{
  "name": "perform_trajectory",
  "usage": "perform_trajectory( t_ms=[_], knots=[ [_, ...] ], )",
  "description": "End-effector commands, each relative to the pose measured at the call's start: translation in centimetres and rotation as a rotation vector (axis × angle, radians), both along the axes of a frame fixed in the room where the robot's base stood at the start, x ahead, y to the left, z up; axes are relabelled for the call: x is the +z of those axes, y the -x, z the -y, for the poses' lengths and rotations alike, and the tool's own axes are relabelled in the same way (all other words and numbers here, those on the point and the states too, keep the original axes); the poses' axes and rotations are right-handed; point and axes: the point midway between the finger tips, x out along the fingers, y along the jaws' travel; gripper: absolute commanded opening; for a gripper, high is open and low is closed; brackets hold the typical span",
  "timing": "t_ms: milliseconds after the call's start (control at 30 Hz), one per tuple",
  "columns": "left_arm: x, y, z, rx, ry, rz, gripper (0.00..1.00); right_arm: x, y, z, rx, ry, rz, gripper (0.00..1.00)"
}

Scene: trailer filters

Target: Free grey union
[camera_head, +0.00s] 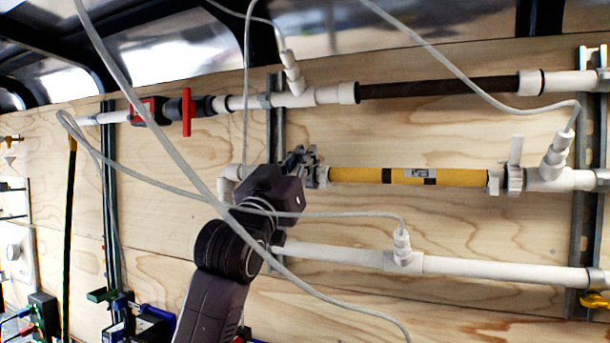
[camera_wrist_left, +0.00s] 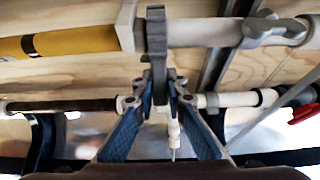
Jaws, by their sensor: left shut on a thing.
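The grey union (camera_wrist_left: 156,50) is a ribbed ring on the pipe by the white end fitting of the yellow filter (camera_wrist_left: 80,42). In the head view my left gripper (camera_head: 303,160) is at the left end of the yellow filter (camera_head: 455,177) and mostly hides the union. The filter lies level in the middle pipe line. A pale union (camera_head: 514,180) with a raised tab is at the filter's right end. My right gripper is not in view.
A dark brown filter (camera_head: 440,87) runs in the upper pipe, with a red valve handle (camera_head: 187,111) at left. A white pipe (camera_head: 480,267) runs below. Loose grey hoses (camera_head: 170,120) cross in front of my arm. Bare plywood (camera_head: 440,130) lies between the pipes.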

Motion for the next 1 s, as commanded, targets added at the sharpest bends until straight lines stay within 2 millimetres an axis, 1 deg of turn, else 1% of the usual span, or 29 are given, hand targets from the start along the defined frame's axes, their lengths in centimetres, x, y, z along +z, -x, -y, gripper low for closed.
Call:
perform_trajectory(
  t_ms=[33, 300, 833, 867, 1000],
  knots=[
    [-0.8, 0.0, 0.0, 0.0, 0.008, 0.022, 0.0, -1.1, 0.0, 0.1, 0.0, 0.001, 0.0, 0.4],
    [-0.9, 0.3, -0.1, 0.0, 0.036, 0.111, 0.0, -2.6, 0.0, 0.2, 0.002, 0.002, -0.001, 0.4],
    [-0.8, 0.3, -0.1, 0.0, 0.043, 0.131, 0.0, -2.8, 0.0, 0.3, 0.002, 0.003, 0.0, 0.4],
    [-0.8, 0.3, -0.1, 0.0, 0.043, 0.131, 0.15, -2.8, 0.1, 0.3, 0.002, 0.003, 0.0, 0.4],
    [-0.8, 0.4, -0.1, 0.0, 0.043, 0.131, 0.3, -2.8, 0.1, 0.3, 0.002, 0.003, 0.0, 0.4]
  ],
)
